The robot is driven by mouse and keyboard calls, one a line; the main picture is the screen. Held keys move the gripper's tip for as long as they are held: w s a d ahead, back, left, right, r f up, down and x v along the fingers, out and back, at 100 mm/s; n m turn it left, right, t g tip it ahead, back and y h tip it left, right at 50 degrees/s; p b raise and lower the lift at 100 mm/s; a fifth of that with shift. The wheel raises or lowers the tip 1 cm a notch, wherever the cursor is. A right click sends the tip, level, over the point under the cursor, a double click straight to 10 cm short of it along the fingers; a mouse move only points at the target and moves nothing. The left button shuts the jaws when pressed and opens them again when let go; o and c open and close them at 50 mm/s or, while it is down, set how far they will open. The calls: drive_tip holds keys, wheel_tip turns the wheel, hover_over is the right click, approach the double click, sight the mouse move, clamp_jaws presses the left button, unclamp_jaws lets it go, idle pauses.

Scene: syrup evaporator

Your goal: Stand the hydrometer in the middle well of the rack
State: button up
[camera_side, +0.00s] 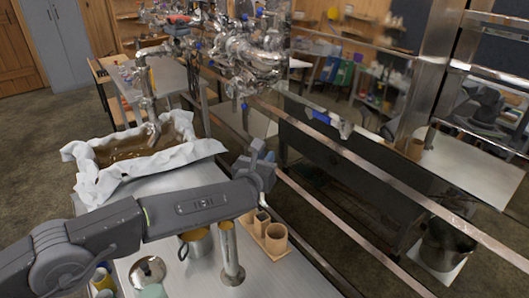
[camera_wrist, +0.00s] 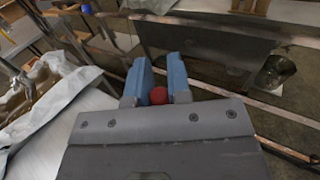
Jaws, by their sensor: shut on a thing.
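A small red rounded end (camera_wrist: 158,96), which I take to be part of the hydrometer, sits between the two blue fingers of my gripper (camera_wrist: 158,72) in the wrist view. The rest of it is hidden. In the side view my gripper (camera_side: 262,152) is raised above the table, with the wooden rack below it.
A tall metal cylinder (camera_side: 229,250) on a round foot stands just left of the rack. A metal pot (camera_side: 197,243) is partly behind my arm. A cloth-lined pan of brown liquid (camera_side: 135,147) lies at the back. Metal rails (camera_side: 335,185) run beyond the table's right edge.

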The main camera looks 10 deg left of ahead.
drive_tip(key=shift+f, duration=1.85)
drive_tip(key=o, duration=0.8)
drive_tip(key=shift+o, duration=0.2)
drive_tip(key=o, duration=1)
